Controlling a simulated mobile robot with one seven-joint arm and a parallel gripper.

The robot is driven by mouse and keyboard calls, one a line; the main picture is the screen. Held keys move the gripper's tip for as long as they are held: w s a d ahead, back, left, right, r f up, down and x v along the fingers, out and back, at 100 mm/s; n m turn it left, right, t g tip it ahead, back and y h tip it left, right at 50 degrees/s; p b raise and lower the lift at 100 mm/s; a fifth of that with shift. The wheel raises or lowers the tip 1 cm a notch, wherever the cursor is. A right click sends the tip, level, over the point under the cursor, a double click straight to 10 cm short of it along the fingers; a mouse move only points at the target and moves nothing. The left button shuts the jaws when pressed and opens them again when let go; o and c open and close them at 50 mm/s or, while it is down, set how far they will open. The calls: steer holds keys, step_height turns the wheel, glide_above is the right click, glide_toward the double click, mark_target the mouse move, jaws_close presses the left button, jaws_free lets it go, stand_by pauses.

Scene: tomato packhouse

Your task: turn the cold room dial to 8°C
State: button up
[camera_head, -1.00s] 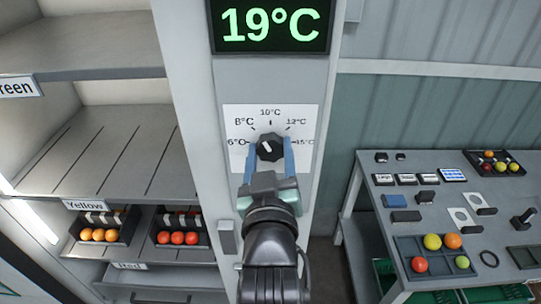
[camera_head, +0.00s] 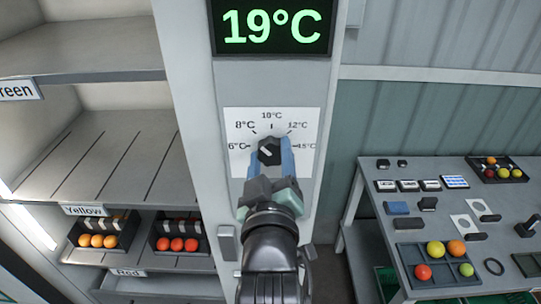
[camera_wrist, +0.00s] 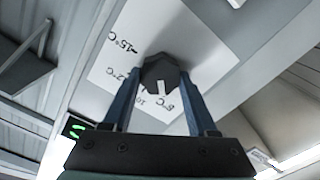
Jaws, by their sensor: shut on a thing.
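The cold room dial (camera_head: 268,152) is a dark faceted knob with a white pointer mark, set on a white scale plate (camera_head: 240,115) marked from 6°C to 15°C. My gripper (camera_head: 271,145) reaches up from below, with its two blue fingers shut on either side of the knob. In the head view the pointer slants up and left, towards the 8°C side. In the wrist view, the dial (camera_wrist: 158,72) has its pointer close to the 8°C label. The green display (camera_head: 273,27) above reads 19°C.
Shelves with crates of orange (camera_head: 97,241) and red tomatoes (camera_head: 177,244) stand at left. A grey worktable (camera_head: 400,170) at right carries a tray of tomatoes and several small items. A small grey box (camera_head: 227,243) sits on the panel below left of the dial.

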steer(key=o, duration=1.4)
steer(key=shift+s, duration=0.1)
steer(key=shift+s+p, duration=1.8)
steer(key=shift+s, duration=4.6)
